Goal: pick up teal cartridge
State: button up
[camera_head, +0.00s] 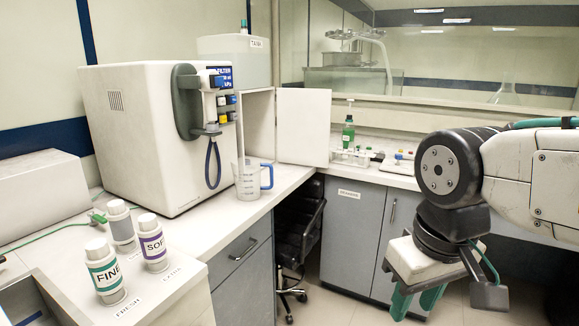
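The teal cartridge (105,272) is a white capped cylinder with a teal band reading "FINE". It stands upright on the white counter (172,287) at the lower left, nearest the camera. A cartridge with a purple band (153,243) stands close to its right, and one with a grey band (120,224) stands behind. My gripper (417,303) hangs at the lower right with its teal fingers pointing down. The fingers are apart with nothing visible between them. It is far to the right of the cartridges, over the floor area.
A large white machine (150,135) with a hanging blue loop stands behind the cartridges. A measuring jug (247,180) with a blue handle stands on the counter. A green bottle (348,132) stands at the back. A black chair (300,235) is under the corner counter.

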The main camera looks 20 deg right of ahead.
aim_at(100, 259)
jog(key=z, duration=0.8)
jog(key=i, duration=1.75)
jog(key=u, duration=1.2)
jog(key=i, duration=0.25)
jog(key=u, duration=2.3)
jog(key=k, duration=0.35)
